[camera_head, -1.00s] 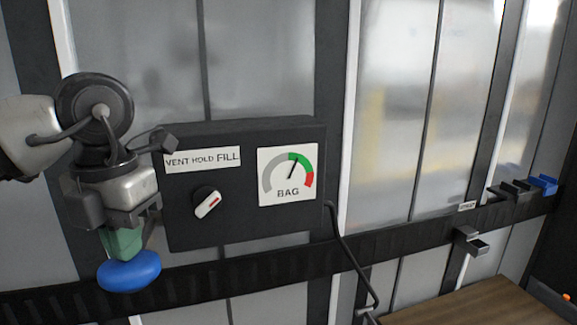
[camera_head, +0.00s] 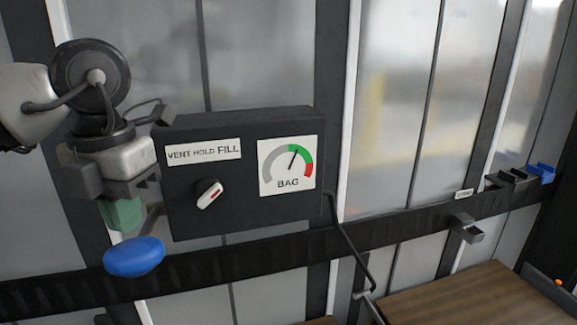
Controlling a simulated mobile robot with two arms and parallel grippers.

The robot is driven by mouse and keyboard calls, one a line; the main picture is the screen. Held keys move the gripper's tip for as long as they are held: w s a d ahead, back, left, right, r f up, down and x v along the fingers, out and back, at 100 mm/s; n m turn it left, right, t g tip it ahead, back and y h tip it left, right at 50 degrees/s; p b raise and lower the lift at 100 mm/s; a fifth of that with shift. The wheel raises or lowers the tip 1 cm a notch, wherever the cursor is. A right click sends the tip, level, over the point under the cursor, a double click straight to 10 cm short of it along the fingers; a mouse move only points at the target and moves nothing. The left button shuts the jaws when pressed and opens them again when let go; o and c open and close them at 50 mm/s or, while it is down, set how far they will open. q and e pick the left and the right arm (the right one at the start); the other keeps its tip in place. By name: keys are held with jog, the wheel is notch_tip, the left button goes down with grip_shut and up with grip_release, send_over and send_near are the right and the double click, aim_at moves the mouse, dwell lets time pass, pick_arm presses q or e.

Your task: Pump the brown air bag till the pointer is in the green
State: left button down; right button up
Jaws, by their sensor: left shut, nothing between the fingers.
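The black control box (camera_head: 245,205) hangs in the middle, labelled VENT HOLD FILL. Its selector knob (camera_head: 210,194) has its red mark tilted up and right, towards FILL. The BAG gauge (camera_head: 287,166) has grey, green and red bands; its pointer leans slightly right, in the green near the grey end. A blue oval button (camera_head: 133,256) sits below and left of the box. My left gripper (camera_head: 123,214), with green fingertips, is shut and empty just above the button, apart from it. My right gripper is not in view. I cannot make out the brown air bag for certain.
A black hose (camera_head: 349,248) runs down from the box's right side. A wooden-topped surface (camera_head: 470,302) is at lower right. A grey bracket (camera_head: 467,229) and black and blue holders (camera_head: 518,176) sit along the dark rail at right.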

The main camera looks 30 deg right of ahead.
pick_arm(q)
notch_tip(320, 180, up, 5)
jog(key=p, duration=0.4)
dwell(0.4)
